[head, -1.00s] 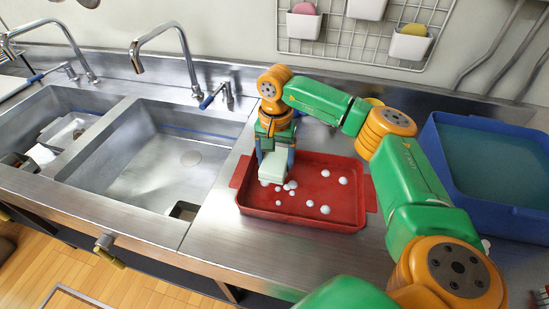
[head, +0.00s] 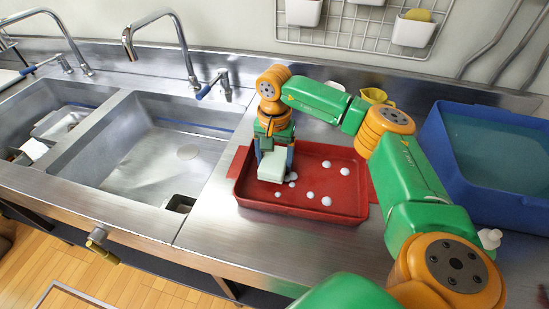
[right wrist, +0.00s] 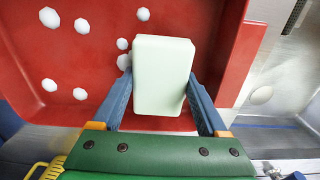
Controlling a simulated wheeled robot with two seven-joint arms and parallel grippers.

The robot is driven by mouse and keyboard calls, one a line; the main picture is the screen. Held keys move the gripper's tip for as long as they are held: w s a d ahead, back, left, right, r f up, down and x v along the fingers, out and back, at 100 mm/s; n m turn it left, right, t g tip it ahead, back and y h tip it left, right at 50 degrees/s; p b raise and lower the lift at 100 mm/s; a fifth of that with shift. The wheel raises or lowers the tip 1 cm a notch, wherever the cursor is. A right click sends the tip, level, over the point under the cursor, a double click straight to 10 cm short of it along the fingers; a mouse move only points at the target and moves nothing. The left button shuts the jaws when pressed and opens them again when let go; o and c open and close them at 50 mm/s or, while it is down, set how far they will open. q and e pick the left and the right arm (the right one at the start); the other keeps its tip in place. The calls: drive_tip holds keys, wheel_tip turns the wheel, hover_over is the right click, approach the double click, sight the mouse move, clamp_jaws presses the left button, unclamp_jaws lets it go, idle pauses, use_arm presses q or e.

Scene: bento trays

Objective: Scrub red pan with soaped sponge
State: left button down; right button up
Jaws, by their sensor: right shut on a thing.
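The red pan (head: 330,180) is a shallow rectangular tray on the steel counter, right of the sink. Several white foam blobs (head: 326,201) dot its floor, and some show in the right wrist view (right wrist: 49,85). My right gripper (head: 274,163) points down into the pan's left part, shut on a pale green sponge (head: 270,171). In the right wrist view the sponge (right wrist: 165,75) sits between the two blue fingers, over the pan floor close to a wall. Whether its underside touches the floor is hidden. My left gripper is not in view.
A blue tub (head: 500,200) of liquid stands right of the pan. A steel sink (head: 150,160) with taps lies left. A yellow cup (head: 377,96) is behind the pan. A wall rack (head: 350,35) holds white cups. A white bottle top (head: 489,238) shows beside my right arm.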

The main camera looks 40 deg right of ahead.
sight(289, 174)
drive_tip(key=shift+f+b, duration=0.6)
drive_tip(key=shift+f, duration=0.3)
drive_tip(key=shift+r, duration=0.1)
drive_tip(key=s+d, duration=0.2)
drive_tip(key=shift+s+d, duration=0.25)
drive_tip(key=shift+s, duration=0.05)
drive_tip(key=shift+w+a, duration=1.05)
drive_tip(key=shift+a, duration=0.25)
